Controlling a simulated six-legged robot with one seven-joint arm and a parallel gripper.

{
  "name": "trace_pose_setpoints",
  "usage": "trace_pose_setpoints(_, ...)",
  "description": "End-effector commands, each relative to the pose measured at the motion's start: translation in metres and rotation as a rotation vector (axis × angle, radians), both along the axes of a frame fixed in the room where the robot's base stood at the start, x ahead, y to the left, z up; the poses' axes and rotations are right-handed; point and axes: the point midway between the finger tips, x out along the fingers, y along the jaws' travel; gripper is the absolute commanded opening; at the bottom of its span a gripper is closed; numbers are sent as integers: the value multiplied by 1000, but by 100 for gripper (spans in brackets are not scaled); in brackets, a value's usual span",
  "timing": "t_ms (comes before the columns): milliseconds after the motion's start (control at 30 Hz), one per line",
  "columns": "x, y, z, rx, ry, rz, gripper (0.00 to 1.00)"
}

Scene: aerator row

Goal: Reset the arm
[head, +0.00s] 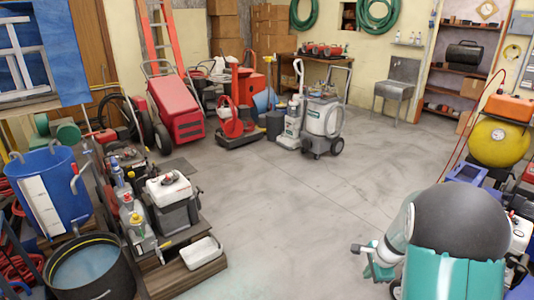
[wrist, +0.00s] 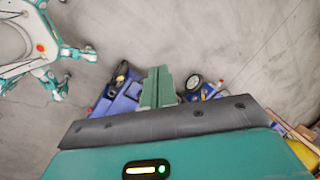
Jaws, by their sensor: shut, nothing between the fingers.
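My gripper (wrist: 158,72) shows in the wrist view as two green fingers side by side, shut with nothing between them. It points at a blue machine (wrist: 122,104) with a small wheel, lying beyond the fingers; I cannot tell the distance. Part of my own white and teal body (wrist: 28,45) and a leg show at the upper left of the wrist view. In the head view my arm (head: 462,225) is folded at the lower right, with a dark rounded joint and teal shell. The fingers cannot be made out there.
The concrete floor (head: 290,205) is clear in the middle. A blue barrel (head: 60,178), a black tub (head: 88,268) and engine machines crowd the left. A red machine (head: 178,108) and a grey wheeled unit (head: 323,122) stand behind. A yellow tank (head: 498,143) stands close at right.

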Motion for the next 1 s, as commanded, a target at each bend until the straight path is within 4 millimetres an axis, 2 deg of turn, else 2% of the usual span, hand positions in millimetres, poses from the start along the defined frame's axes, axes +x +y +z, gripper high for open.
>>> trace_pose_setpoints(33,-3,12,24,-11,-24,63,0)
trace_pose_setpoints(200,-23,49,89,-63,-84,292,0)
trace_pose_setpoints(367,-53,81,140,-129,-133,505,0)
trace_pose_setpoints(500,-84,106,178,-199,-173,685,0)
trace_pose_setpoints(700,-136,133,220,-321,-220,936,0)
trace_pose_setpoints(1000,-217,157,255,-544,-257,1278,0)
